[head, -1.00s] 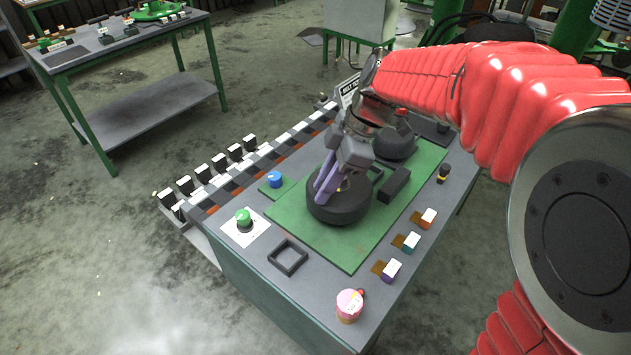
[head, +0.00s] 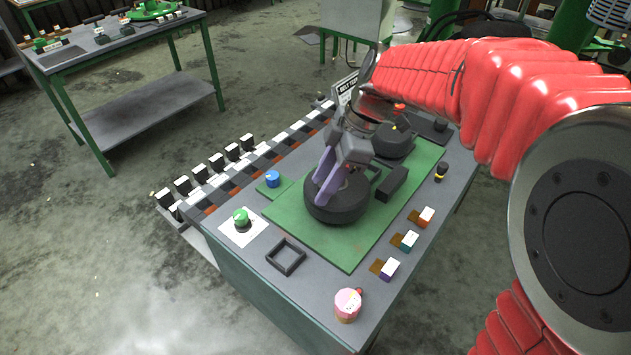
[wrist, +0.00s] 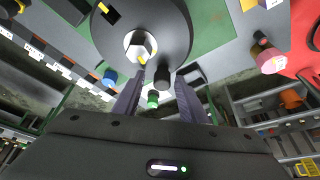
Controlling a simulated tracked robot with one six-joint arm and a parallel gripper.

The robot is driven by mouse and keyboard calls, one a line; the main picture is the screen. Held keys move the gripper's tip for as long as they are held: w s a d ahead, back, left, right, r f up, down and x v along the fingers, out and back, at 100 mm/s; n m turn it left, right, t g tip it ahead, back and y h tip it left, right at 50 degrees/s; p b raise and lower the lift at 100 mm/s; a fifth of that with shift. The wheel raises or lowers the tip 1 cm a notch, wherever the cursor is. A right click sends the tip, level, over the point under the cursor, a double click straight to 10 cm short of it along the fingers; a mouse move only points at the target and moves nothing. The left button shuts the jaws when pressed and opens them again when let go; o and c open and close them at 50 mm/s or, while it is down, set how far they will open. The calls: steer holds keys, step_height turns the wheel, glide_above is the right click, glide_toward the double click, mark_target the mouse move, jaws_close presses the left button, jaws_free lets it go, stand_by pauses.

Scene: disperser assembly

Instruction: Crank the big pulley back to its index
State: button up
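The big pulley (head: 338,208) is a dark, thick disc lying flat on the green board. In the wrist view it shows as a grey disc (wrist: 165,35) with a pale hex hub (wrist: 140,46) bearing a yellow mark, and a yellow and black mark near its upper left. A dark crank knob (wrist: 165,78) stands near its rim. My gripper (head: 322,196) is low over the pulley. Its two purple fingers are apart in the wrist view (wrist: 161,82), with the knob between their tips. A gap shows at the left finger; I cannot tell whether the right one touches.
A smaller dark pulley (head: 395,143) with an orange top piece stands behind. A dark block (head: 392,183) sits right of the big pulley. A green button (head: 241,217), blue knob (head: 272,179), black square frame (head: 286,256) and pink cylinder (head: 348,304) stand around the board.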

steer(key=s+v, duration=0.1)
steer(key=v, duration=1.2)
steer(key=shift+w, duration=0.5)
steer(key=shift+r, duration=0.15)
steer(key=m+t+h, duration=0.2)
steer(key=m, duration=1)
glide_toward(348, 191)
steer(key=s+d, duration=0.2)
steer(key=d, duration=0.1)
steer(key=s+d+f+m+t+h, duration=0.1)
steer(key=s+d+m+t, duration=0.1)
steer(key=s, duration=0.5)
steer(key=s+d+f+m+t+h, duration=0.1)
steer(key=s+d+m+t, duration=0.1)
steer(key=s+d+m, duration=0.3)
steer(key=shift+s+m+h, duration=0.3)
steer(key=shift+s+m, duration=0.1)
steer(key=shift+s, duration=1.05)
steer(key=shift+d+f, duration=0.1)
steer(key=shift+f, duration=0.05)
